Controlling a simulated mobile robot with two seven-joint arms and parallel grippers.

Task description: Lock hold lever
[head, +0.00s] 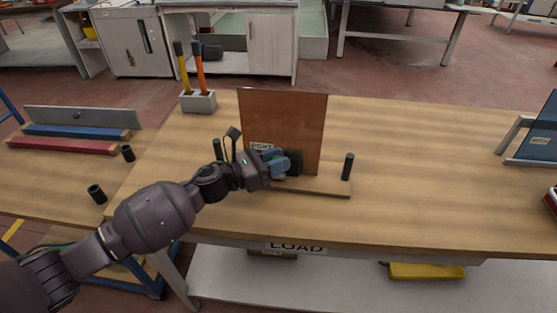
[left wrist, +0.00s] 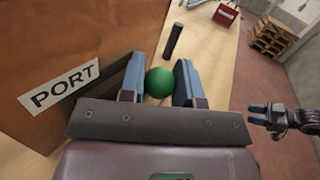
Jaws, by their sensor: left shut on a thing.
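A green ball knob (left wrist: 159,82), which I take to be the end of the hold lever, sits between the blue fingers of my left gripper (left wrist: 160,72). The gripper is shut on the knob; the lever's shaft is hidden. In the head view my left gripper (head: 283,163) is low in front of the upright brown panel (head: 290,115) and hides the knob. A PORT label (left wrist: 60,87) is on the panel to the left in the left wrist view. My right gripper (left wrist: 261,113) shows small at the right of that view; its opening is unclear.
The panel stands on a wooden base (head: 335,186) with a black post (head: 348,166) at its right. A grey holder (head: 198,101) with yellow and orange handles stands behind left.

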